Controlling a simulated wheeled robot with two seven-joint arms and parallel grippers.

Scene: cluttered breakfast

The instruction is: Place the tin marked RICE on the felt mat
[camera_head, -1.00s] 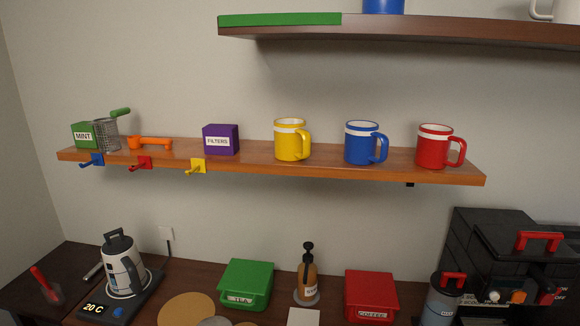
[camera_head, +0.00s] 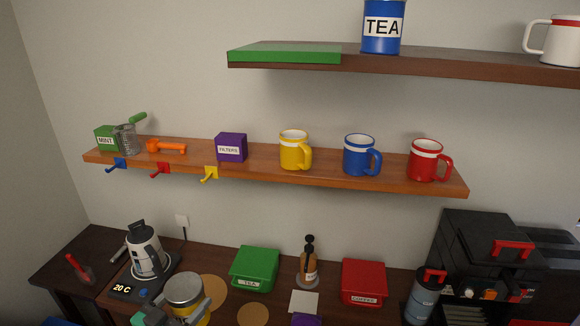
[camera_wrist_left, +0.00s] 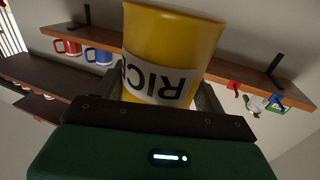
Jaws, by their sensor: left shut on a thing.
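The yellow tin marked RICE (camera_wrist_left: 172,55) fills the middle of the left wrist view, its label upside down there. In the head view the tin (camera_head: 194,316) shows at the bottom, with a silver lid. My left gripper (camera_head: 186,311) is shut on it, with a finger on each side, above the counter. The green felt mat (camera_head: 285,53) lies flat on the left end of the upper shelf, its top clear. The tin is well below the mat. My right gripper is not in view.
On the upper shelf (camera_head: 450,65), a blue TEA tin (camera_head: 382,28) stands just right of the mat, and a white mug (camera_head: 558,43) stands farther right. The lower shelf (camera_head: 265,174) holds boxes and yellow, blue and red mugs. A kettle (camera_head: 145,252) stands on the counter.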

